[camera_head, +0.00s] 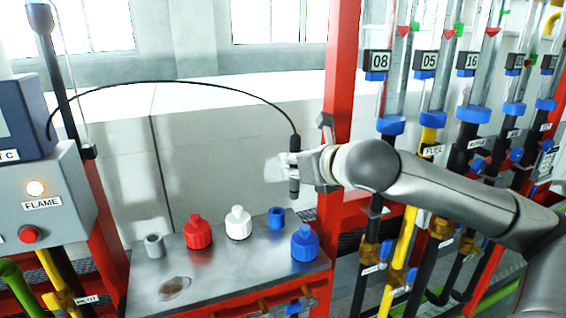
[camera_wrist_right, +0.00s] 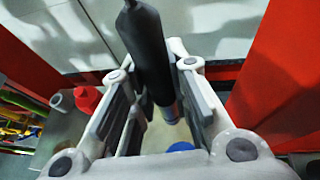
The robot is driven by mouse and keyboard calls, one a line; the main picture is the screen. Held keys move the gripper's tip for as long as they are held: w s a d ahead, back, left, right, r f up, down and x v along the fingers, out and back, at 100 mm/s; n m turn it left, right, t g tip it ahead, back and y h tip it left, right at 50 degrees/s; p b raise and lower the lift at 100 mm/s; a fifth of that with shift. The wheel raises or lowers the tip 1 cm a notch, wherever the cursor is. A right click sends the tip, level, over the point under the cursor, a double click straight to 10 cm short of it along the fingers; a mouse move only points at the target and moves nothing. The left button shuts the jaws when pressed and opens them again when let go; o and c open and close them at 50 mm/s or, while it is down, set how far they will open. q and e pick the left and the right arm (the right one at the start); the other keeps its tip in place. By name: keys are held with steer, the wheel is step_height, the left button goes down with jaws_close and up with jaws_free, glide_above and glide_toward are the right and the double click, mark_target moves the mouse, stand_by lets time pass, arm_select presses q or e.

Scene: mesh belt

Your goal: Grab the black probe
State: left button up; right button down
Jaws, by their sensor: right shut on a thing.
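The black probe (camera_head: 294,186) is a dark upright stick with a thin black cable arching left from its top to the grey box. My right gripper (camera_head: 292,166) comes in from the right and is shut around the probe, which hangs above the metal shelf. In the right wrist view the probe (camera_wrist_right: 147,50) stands between the two fingers of the gripper (camera_wrist_right: 160,112). My left gripper is not in view.
The metal shelf (camera_head: 228,275) below holds a grey cup (camera_head: 154,246), red bottle (camera_head: 197,232), white bottle (camera_head: 238,223), small blue cup (camera_head: 276,218) and blue bottle (camera_head: 304,243). A red post (camera_head: 341,60) stands close behind my right gripper. Labelled pipes fill the right side.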

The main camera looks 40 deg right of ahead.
steer(key=s+a+b, duration=0.1)
steer(key=s+b, duration=0.4)
steer(key=s, duration=0.5)
steer(key=shift+b, duration=0.35)
